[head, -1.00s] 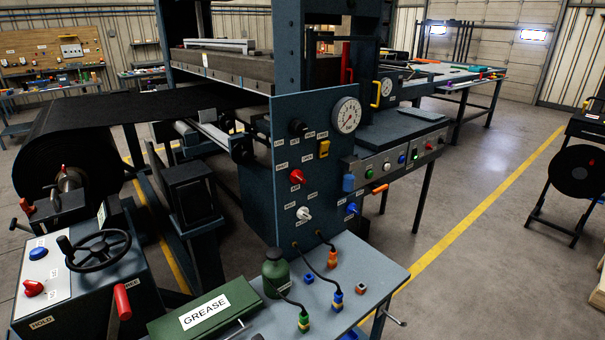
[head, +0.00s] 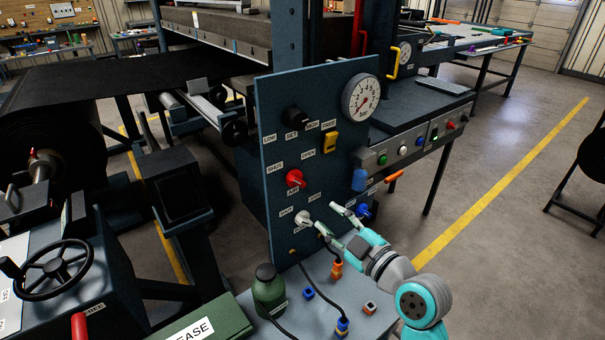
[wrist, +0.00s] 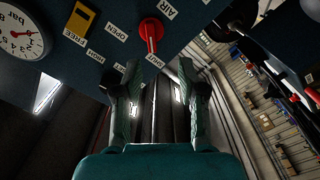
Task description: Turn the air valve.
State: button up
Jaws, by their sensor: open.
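The air valve (head: 295,179) is a red knob on the blue upright panel, with SHUT, OPEN and AIR labels around it. In the wrist view the red handle (wrist: 151,33) lies just above the fingertips, its end close to the SHUT label. My gripper (head: 326,216) is open and empty in front of the panel, lower and to the right of the valve in the head view. It also shows in the wrist view (wrist: 160,68), with both fingers apart and nothing between them. I see no contact with the valve.
A white knob (head: 303,218) sits below the valve, close to my fingers in the picture. A black knob (head: 297,116), yellow switch (head: 330,142) and pressure gauge (head: 360,97) are above. A green bottle (head: 268,288) and hoses stand on the shelf below.

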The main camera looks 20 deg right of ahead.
aim_at(300, 184)
jog(key=shift+n, duration=0.4)
jog(key=x, duration=0.4)
jog(key=r+x, duration=0.1)
jog(key=x, duration=0.7)
jog(key=shift+w+d+r, duration=0.2)
jog(key=shift+d+r, duration=0.15)
jog(key=shift+c, duration=0.3)
grip_shut()
